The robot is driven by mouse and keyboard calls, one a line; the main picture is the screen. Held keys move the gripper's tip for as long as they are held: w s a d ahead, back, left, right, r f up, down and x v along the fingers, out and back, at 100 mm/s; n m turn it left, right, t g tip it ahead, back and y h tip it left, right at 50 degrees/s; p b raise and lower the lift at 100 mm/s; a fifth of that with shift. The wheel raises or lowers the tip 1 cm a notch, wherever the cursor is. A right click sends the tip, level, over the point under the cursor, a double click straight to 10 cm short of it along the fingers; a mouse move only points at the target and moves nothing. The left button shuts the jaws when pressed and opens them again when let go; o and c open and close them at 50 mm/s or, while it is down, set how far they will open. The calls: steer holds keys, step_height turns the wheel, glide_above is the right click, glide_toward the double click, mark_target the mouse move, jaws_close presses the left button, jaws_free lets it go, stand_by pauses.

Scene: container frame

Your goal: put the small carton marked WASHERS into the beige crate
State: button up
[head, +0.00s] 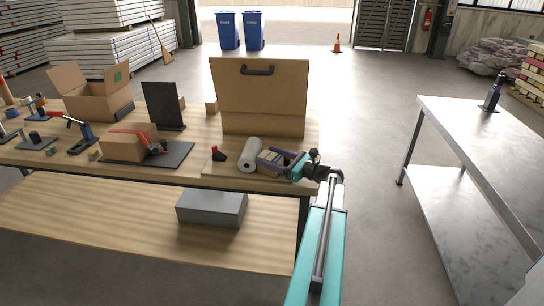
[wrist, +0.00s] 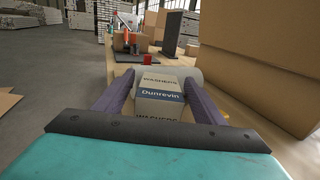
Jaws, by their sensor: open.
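The small carton marked WASHERS (wrist: 160,94) is white with a dark blue "Dunrevin" band. It lies between the two purple fingers of my gripper (wrist: 158,92), which are open on either side of it. Whether either finger touches it I cannot tell. In the head view my gripper (head: 275,160) is low over the workbench's front right corner, largely hiding the carton. The beige crate (head: 258,95), tall with a black handle on its face, stands just behind. In the wrist view its wall (wrist: 268,50) rises on the right. Its inside is hidden from me.
A white roll (head: 250,154) lies just left of the carton, with a small red-topped item (head: 218,154) beyond. A closed cardboard box (head: 130,142), a black upright panel (head: 163,106) and an open cardboard box (head: 90,98) stand farther left. A metal table (head: 490,135) stands right across clear floor.

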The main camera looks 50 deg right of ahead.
steer(key=shift+r, duration=0.1)
steer(key=s, duration=0.4)
steer(key=s+d+b, duration=0.1)
steer(key=s, duration=0.3)
steer(key=s+d+b, duration=0.1)
steer(key=s, duration=0.3)
steer(key=shift+w, duration=0.1)
stand_by(0.4)
steer(key=shift+a, duration=0.1)
